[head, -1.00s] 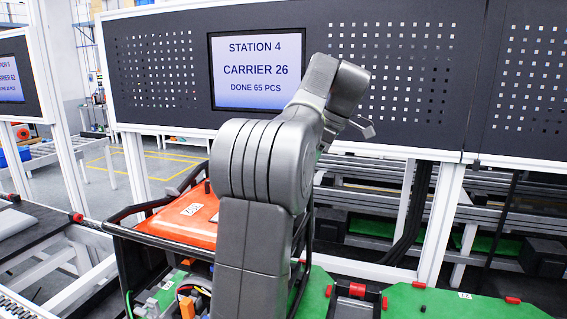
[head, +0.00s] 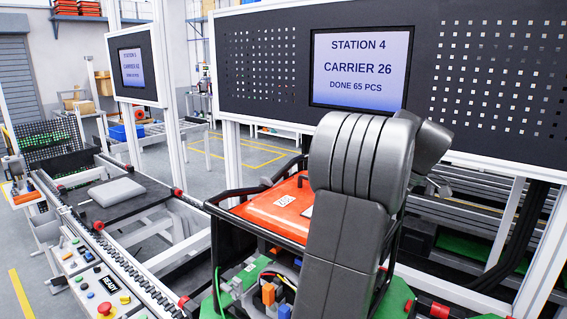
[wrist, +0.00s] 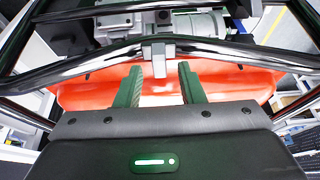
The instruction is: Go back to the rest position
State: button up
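My arm stands folded in the middle of the head view, and its large grey joint hides most of the far end. My gripper (wrist: 159,82) shows in the wrist view, its two dark green fingers apart with a clear gap between them. I see nothing held in it. Past the fingers lie an orange-red cover and a shiny dark tube frame with a small grey bracket. I cannot tell how far the fingertips are from them.
An orange cover (head: 266,218) in a black tube frame is close behind my arm. A conveyor (head: 135,268) carries a dark pallet (head: 97,208) with a grey block (head: 117,192). A control panel (head: 92,290) with a red button is front left. A screen panel (head: 362,70) stands behind.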

jog(key=shift+w+a+f, duration=0.1)
jog(key=shift+a+f, duration=0.05)
jog(key=shift+f, duration=0.35)
jog(key=shift+r, duration=0.15)
jog(key=b+v, duration=0.1)
jog(key=v, duration=1.2)
jog(key=x, duration=1.3)
jog(key=shift+f+p, duration=0.25)
jog(key=shift+p, duration=0.1)
jog(key=m+h+b, duration=0.1)
jog(key=m, duration=0.1)
jog(key=m+t+b, duration=0.1)
jog(key=m, duration=0.2)
jog(key=shift+h, duration=0.4)
jog(key=shift+r+m+t+h+b, duration=0.1)
jog(key=shift+m+t+h+b, duration=0.2)
jog(key=shift+m+b, duration=0.65)
jog(key=shift+r+m+p, duration=0.15)
jog(key=shift+m+p, duration=0.1)
jog(key=shift+p, duration=0.2)
